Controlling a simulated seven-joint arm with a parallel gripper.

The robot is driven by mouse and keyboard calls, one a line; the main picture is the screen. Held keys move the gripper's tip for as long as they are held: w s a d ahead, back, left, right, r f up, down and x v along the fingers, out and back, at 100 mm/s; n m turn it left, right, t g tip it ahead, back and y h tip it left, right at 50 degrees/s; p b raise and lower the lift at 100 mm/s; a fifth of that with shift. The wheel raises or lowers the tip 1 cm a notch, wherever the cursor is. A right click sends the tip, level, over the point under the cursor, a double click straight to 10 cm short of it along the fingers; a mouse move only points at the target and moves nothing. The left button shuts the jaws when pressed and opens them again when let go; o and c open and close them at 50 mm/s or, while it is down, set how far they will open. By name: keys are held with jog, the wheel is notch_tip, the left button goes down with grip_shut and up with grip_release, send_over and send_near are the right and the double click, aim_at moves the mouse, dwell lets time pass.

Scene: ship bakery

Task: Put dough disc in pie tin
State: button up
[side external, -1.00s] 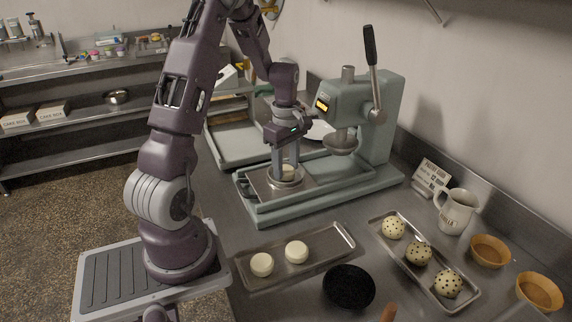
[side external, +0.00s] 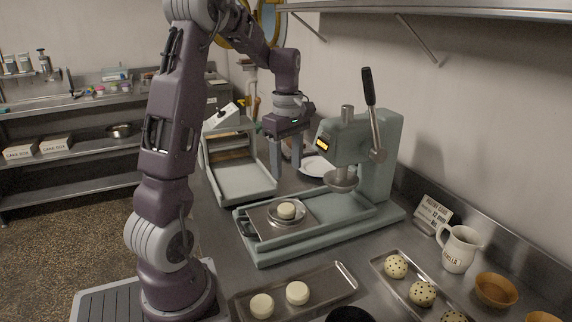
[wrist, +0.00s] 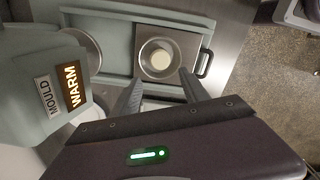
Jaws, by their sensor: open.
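A pale dough disc (side external: 286,211) lies in a small round metal pie tin (side external: 273,217) on the square plate of the green press. In the wrist view the disc (wrist: 162,59) sits inside the rim of the tin (wrist: 145,50), slightly right of its middle. My gripper (side external: 289,176) is open and empty, above and behind the tin and apart from it. Its fingers also show in the wrist view (wrist: 160,90).
The press (side external: 375,165) with its raised lever stands just right of my gripper. A green open-fronted frame (side external: 240,180) is on the left. A tray of speckled dough balls (side external: 422,292), a mug (side external: 458,248) and brown cups (side external: 496,290) stand at the right.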

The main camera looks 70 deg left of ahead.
jog(key=s+d+r+m+t, duration=0.1)
jog(key=s+d+r+m, duration=0.1)
jog(key=d+r+m, duration=0.4)
jog(key=s+d+r+m+t, duration=0.1)
jog(key=d+m, duration=0.2)
jog(key=d, duration=0.5)
jog(key=s+d+m+t, duration=0.3)
jog(key=s+d+m, duration=0.7)
jog(key=s+m, duration=0.2)
jog(key=shift+d+m+t, duration=0.3)
jog(key=shift+d+m, duration=0.05)
jog(key=shift+m, duration=0.35)
jog(key=shift+w, duration=0.1)
